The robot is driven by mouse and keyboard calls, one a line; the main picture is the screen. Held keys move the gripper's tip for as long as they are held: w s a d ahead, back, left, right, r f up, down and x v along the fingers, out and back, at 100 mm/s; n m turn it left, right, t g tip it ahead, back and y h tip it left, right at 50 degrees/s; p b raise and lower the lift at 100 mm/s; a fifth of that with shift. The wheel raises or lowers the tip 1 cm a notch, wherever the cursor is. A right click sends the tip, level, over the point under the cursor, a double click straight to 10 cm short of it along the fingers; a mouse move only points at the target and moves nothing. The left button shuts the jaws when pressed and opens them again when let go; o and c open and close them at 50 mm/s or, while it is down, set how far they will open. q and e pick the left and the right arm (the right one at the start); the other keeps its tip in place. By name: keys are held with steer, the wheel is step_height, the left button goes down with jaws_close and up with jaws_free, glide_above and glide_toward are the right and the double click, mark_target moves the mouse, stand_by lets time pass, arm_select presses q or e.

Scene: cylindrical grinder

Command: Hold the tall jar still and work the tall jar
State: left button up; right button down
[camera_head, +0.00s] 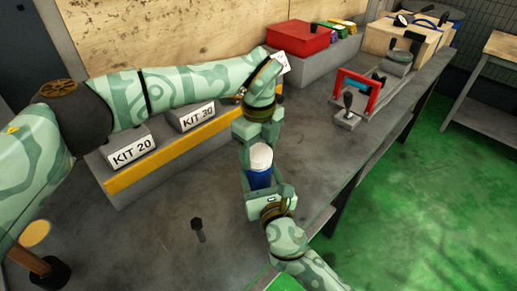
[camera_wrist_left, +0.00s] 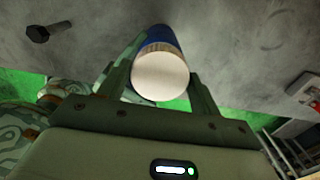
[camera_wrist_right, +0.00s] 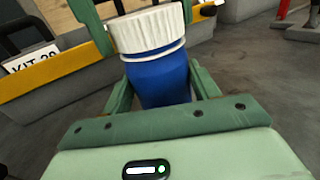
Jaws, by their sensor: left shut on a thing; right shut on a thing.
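The tall jar (camera_head: 260,177) has a blue body and a white ribbed lid (camera_head: 261,155). It is over the middle of the grey bench between my two grippers. My left gripper (camera_head: 260,147) reaches in from behind and is shut on the jar at its white lid; in the left wrist view the round lid top (camera_wrist_left: 160,76) is between its fingers. My right gripper (camera_head: 264,186) comes from the front and is shut on the blue body, which also shows in the right wrist view (camera_wrist_right: 158,82). The lid sits on the body. The jar's base is hidden.
A grey bin row with KIT 20 (camera_head: 132,151) and KIT 30 (camera_head: 197,117) labels and a yellow strip stands behind. A dark bolt (camera_head: 198,228) is on the bench (camera_head: 150,240). A red box (camera_head: 298,38) and a red-blue fixture (camera_head: 357,90) stand farther right.

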mark_target(258, 152)
arm_select(q)
steer(key=shift+r, duration=0.2)
arm_select(e)
steer(key=shift+a, duration=0.1)
arm_select(q)
steer(key=shift+r, duration=0.95)
steer(key=shift+r, duration=2)
arm_select(e)
steer(key=shift+c, duration=1.6)
jaws_free()
steer(key=shift+s, duration=0.1)
